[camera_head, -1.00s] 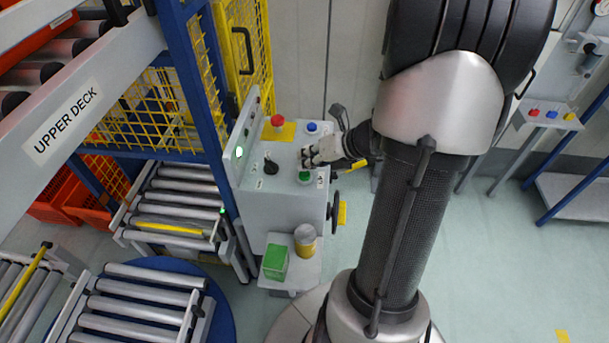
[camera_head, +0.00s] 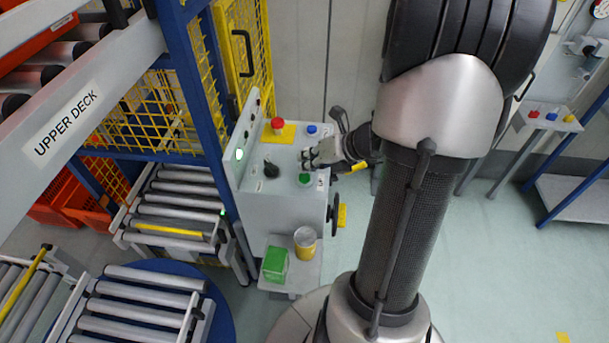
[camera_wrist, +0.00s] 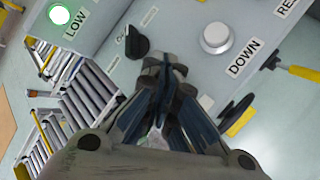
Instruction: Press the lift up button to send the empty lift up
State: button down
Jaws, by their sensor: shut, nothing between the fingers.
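The grey control console (camera_head: 280,212) has a green button (camera_head: 304,179), a blue button (camera_head: 312,128), a red mushroom button on a yellow plate (camera_head: 277,123) and a black selector knob (camera_head: 270,169). My gripper (camera_head: 309,156) is shut and empty over the console top, between the blue and green buttons. In the wrist view its fingertips (camera_wrist: 166,68) are together below a silver round button (camera_wrist: 215,38) beside a "DOWN" label. The knob (camera_wrist: 137,42) is left of it. I cannot read an "UP" label. The roller bed (camera_head: 178,205) inside the blue-post frame is empty.
A lit indicator (camera_wrist: 59,14) near "LOW" is on the console's upright panel. A green box (camera_head: 275,264) and a yellow can (camera_head: 305,242) stand on the low shelf. A black handwheel (camera_head: 335,213) sticks out at the console's side. Yellow mesh (camera_head: 140,115) stands behind.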

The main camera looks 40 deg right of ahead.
jog(key=shift+f, duration=0.45)
